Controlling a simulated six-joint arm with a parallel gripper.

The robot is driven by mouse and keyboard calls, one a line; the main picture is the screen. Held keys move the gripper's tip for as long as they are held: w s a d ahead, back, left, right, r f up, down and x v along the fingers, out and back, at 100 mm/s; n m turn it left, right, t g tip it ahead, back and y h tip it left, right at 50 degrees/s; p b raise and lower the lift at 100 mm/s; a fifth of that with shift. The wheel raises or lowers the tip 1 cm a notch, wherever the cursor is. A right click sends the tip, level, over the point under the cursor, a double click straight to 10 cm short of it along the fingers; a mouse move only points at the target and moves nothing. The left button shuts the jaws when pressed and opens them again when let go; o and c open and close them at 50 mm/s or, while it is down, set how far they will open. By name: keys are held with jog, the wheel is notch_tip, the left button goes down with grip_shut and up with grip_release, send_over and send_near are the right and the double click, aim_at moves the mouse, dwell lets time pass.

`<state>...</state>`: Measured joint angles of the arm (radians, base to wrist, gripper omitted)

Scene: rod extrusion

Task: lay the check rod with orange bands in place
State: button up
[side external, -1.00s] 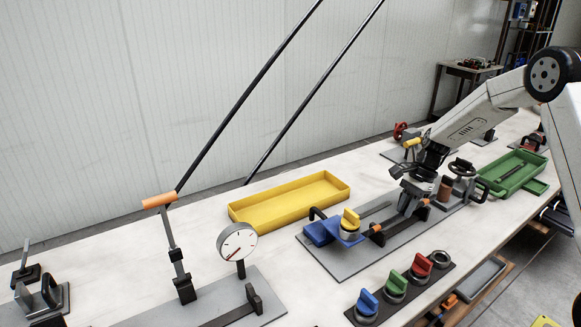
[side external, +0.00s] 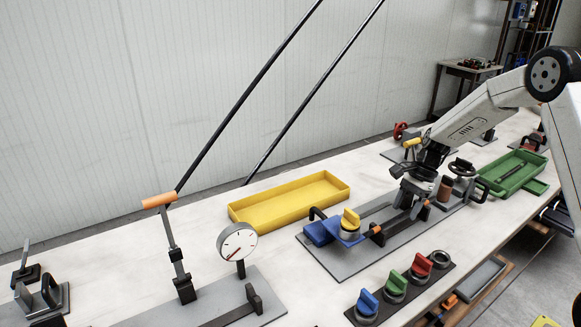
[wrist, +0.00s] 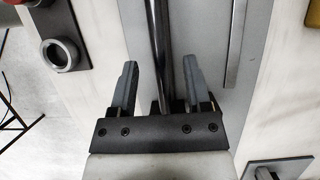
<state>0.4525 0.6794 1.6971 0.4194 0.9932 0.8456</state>
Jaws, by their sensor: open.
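The dark check rod (side external: 392,224) lies low along the grey fixture plate (side external: 340,262), with an orange band near each end. Its left end is near a blue block (side external: 320,233) with a yellow knob (side external: 350,220). My gripper (side external: 409,199) is over the rod's right part, fingers pointing down. In the wrist view, the dark rod (wrist: 158,30) runs between the two spread fingers of my gripper (wrist: 160,70), with gaps visible on both sides. The part of the rod under the gripper body is hidden.
A yellow tray (side external: 240,213) stands behind and a green tray (side external: 483,180) to the right. A dial gauge (side external: 237,241) and an orange-handled lever (side external: 160,199) stand at left. Coloured knobs (side external: 396,285) line the front. A handwheel (side external: 462,167) is close right of my gripper.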

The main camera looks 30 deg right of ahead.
jog(key=shift+v, duration=3.85)
jog(key=shift+a, duration=0.1)
jog(key=shift+s+a+f+n, duration=0.1)
jog(key=shift+s+a+n, duration=0.1)
jog(key=shift+a+n, duration=0.3)
jog(key=s+a+f+n+t+h, duration=0.2)
jog(key=s+a+f+n+h, duration=0.1)
jog(key=s+a+n, duration=1.1)
jog(key=a+n+h, duration=0.1)
jog(key=a+n, duration=0.1)
jog(key=n, duration=0.1)
jog(key=shift+s+t+h, duration=0.25)
jog(key=shift+t+h, duration=0.05)
